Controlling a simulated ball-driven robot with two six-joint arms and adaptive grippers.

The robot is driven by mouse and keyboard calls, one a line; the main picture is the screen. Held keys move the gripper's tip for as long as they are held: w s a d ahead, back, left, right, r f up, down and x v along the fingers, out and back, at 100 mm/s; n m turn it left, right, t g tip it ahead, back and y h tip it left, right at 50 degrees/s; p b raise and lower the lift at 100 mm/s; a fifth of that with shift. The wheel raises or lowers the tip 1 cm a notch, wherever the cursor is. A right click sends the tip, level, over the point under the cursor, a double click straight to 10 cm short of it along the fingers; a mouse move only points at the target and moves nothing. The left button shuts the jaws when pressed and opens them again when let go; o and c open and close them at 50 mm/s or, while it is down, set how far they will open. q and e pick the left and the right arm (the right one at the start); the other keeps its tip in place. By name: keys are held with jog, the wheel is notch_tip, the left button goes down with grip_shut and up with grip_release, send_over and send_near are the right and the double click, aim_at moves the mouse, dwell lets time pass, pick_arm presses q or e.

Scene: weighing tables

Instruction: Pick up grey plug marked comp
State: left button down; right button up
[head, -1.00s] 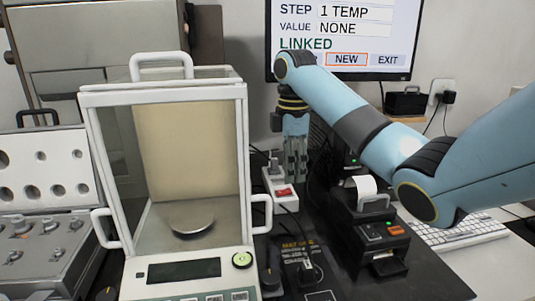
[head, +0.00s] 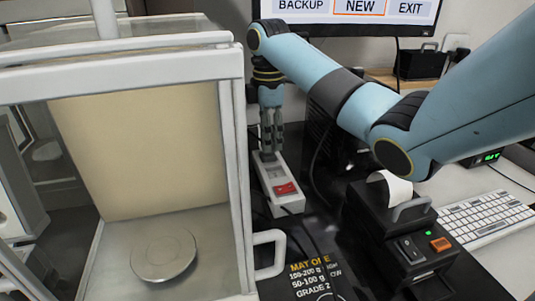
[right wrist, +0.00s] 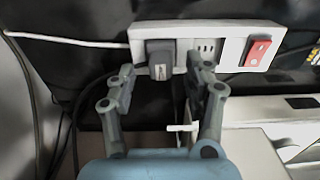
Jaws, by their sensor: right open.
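A grey plug (right wrist: 161,60) sits in the left end of a white power strip (right wrist: 205,42) in the right wrist view. A small pale label shows on it, too small to read. My right gripper (right wrist: 165,72) is open, with one finger to either side of the plug and gaps between. In the head view, my right gripper (head: 271,146) points down over the far end of the power strip (head: 271,203), and the plug there is mostly hidden behind the fingers. My left gripper is not in view.
The strip has a red switch (head: 286,189). A glass-sided balance (head: 238,150) stands to the left, and a black label printer (head: 405,235) to the right. Cables run over the black mat beside the strip. A monitor (head: 350,17) stands behind.

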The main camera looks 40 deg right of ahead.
notch_tip(320, 180, down, 2)
jog(key=shift+f, duration=0.15)
grip_shut()
dwell(0.3)
